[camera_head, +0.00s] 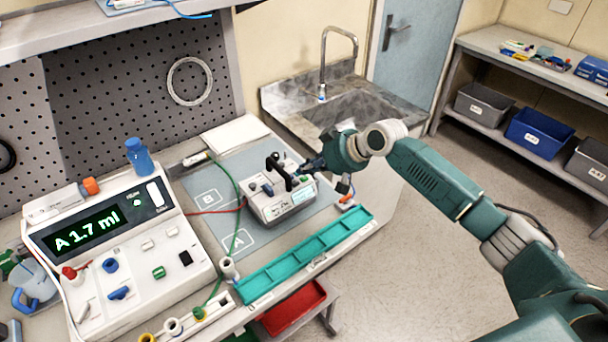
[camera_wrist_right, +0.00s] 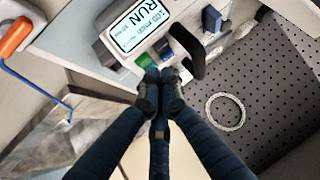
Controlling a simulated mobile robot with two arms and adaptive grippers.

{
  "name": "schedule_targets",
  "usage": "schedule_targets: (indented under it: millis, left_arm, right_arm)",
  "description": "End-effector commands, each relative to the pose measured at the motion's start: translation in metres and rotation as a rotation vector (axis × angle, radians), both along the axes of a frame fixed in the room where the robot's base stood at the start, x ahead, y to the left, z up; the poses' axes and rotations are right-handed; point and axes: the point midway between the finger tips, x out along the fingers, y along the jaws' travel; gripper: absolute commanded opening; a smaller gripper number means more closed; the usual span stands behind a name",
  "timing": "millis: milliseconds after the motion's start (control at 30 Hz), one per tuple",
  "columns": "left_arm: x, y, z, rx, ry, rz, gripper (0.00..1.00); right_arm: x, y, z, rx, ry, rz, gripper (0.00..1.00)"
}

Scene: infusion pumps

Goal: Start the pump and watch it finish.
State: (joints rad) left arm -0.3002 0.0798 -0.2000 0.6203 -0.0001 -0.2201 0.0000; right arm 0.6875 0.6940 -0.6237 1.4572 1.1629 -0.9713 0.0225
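The infusion pump (camera_head: 272,207) is a pale box with a black handle, standing on the grey mat (camera_head: 215,208) marked A and B. In the right wrist view its screen (camera_wrist_right: 140,25) reads RUN, with smaller text I cannot read fully. A green button (camera_wrist_right: 146,60) is below the screen. My right gripper (camera_wrist_right: 161,77) has its fingertips together, empty, close to the green button; I cannot tell if they touch it. In the head view this gripper (camera_head: 312,166) is at the pump's right side. My left gripper is out of view.
A teal tray (camera_head: 305,258) lies along the bench's front edge. Red and green lines run between console and pump area. A blue bottle (camera_head: 139,157) stands behind the console. A sink (camera_head: 365,108) is beyond the bench; the floor at right is clear.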

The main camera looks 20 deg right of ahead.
Motion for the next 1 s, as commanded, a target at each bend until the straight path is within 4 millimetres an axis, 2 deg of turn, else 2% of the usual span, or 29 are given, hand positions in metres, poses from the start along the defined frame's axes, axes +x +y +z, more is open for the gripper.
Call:
schedule_targets:
  millis: [333, 800, 1000]
  left_arm:
    - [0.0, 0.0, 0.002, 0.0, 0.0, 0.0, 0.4]
    - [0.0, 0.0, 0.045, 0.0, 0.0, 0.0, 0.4]
    - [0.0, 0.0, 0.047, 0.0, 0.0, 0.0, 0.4]
  right_arm:
    - [0.0, 0.0, 0.003, 0.001, -0.001, 0.0, 0.0]
    - [0.0, 0.0, 0.048, 0.002, -0.002, 0.0, 0.0]
    - [0.0, 0.0, 0.051, 0.001, -0.001, 0.0, 0.0]
